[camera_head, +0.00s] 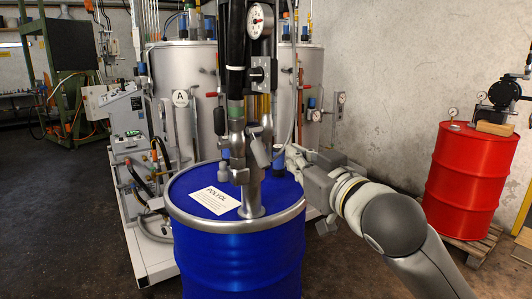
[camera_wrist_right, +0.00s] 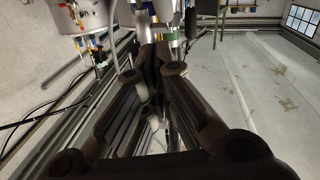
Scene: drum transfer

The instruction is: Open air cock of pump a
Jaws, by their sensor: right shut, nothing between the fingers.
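Pump a stands upright in the blue drum (camera_head: 235,255) labelled POLYOL in the head view. I cannot tell for certain which fitting is the air cock. My right gripper (camera_head: 291,156) reaches in from the right, just right of the pump's lower pipes and above the drum rim. Its fingers are shut and empty, close together in the right wrist view (camera_wrist_right: 152,58). Contact with the pump cannot be told. My left gripper is not in view.
Large steel tanks (camera_head: 190,65) marked A stand behind the pump. A red drum (camera_head: 465,180) with its own pump (camera_head: 503,92) stands on a pallet at the right. A green frame (camera_head: 62,60) is at the far left. Bare floor (camera_head: 60,220) lies at the left.

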